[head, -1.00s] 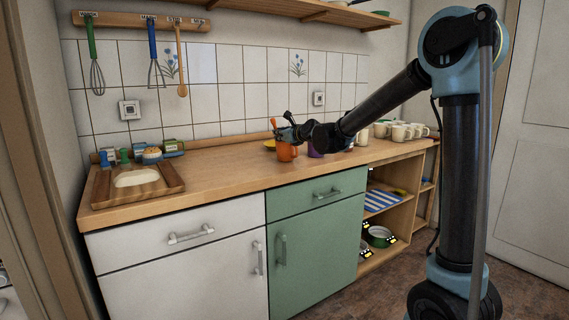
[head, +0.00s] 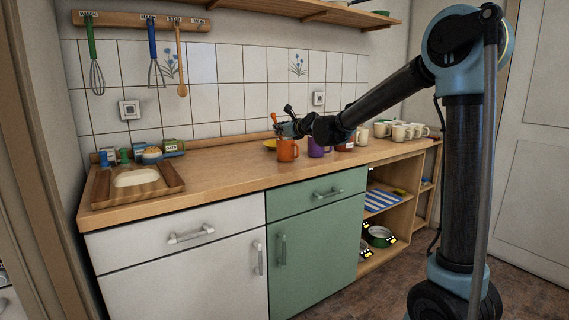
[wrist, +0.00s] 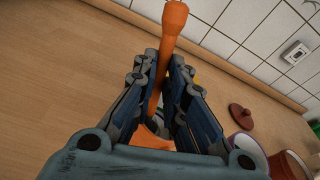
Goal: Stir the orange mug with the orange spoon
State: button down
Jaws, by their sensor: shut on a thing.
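My gripper (head: 281,130) is shut on the orange spoon (head: 274,117), just above the orange mug (head: 287,151) on the wooden counter. In the wrist view the spoon's handle (wrist: 174,20) sticks up between my fingers (wrist: 160,95). The orange mug (wrist: 149,138) shows only in part there, below the fingers and behind the gripper body. The spoon's lower end is hidden, so I cannot tell how deep it reaches or whether it is inside the mug.
A purple mug (head: 318,149) stands close to the right of the orange mug, with a red mug (head: 345,145) beyond. Several white mugs (head: 400,132) stand farther right. A yellow plate (head: 269,144) lies behind left. The counter's left middle is clear.

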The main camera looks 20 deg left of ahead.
notch_tip(320, 180, up, 9)
dwell(0.9)
